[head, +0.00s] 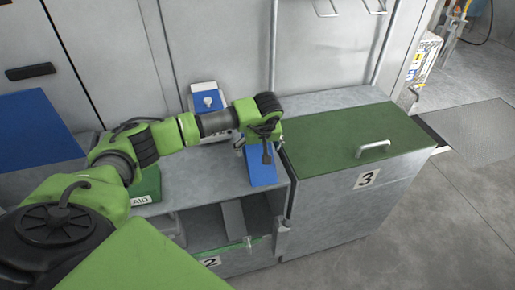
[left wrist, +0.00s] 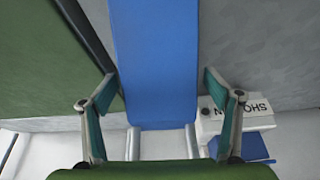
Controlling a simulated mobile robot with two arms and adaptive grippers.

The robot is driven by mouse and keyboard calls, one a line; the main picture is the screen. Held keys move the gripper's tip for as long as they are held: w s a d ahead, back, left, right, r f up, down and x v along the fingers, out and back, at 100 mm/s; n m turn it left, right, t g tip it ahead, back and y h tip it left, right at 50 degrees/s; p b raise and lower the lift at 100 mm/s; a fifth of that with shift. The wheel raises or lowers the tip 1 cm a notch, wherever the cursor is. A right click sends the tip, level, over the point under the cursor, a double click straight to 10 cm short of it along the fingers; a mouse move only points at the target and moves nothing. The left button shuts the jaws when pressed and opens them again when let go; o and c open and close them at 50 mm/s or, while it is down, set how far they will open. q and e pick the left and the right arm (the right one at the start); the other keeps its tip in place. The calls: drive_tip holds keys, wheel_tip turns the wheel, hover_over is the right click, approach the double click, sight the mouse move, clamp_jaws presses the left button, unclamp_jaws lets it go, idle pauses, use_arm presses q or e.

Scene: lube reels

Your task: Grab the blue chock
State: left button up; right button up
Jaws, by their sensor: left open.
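The blue chock (head: 261,170) lies on the grey shelf top, close to the side of the green-topped cabinet. In the left wrist view the blue chock (left wrist: 156,60) runs up the middle of the picture, between the two fingers. My left gripper (head: 262,146) is above the far end of the chock, pointing down. In the left wrist view my left gripper (left wrist: 168,98) is open, one finger at each side of the chock. I cannot tell whether the fingers touch it. My right gripper is not in view.
The green-lidded cabinet marked 3 (head: 350,138) stands right of the chock and higher than the shelf. A white and blue box (head: 208,98) stands behind my left forearm. A green first-aid box (head: 148,186) lies left on the shelf. An open bin marked 2 (head: 228,262) is below.

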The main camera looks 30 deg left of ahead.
use_arm(q)
drive_tip(key=shift+x, duration=1.35)
drive_tip(key=shift+r, duration=0.1)
drive_tip(key=c, duration=1.6)
drive_tip(key=shift+w+r, duration=0.1)
drive_tip(key=shift+w, duration=0.05)
drive_tip(key=c, duration=0.4)
drive_tip(key=shift+o, duration=0.2)
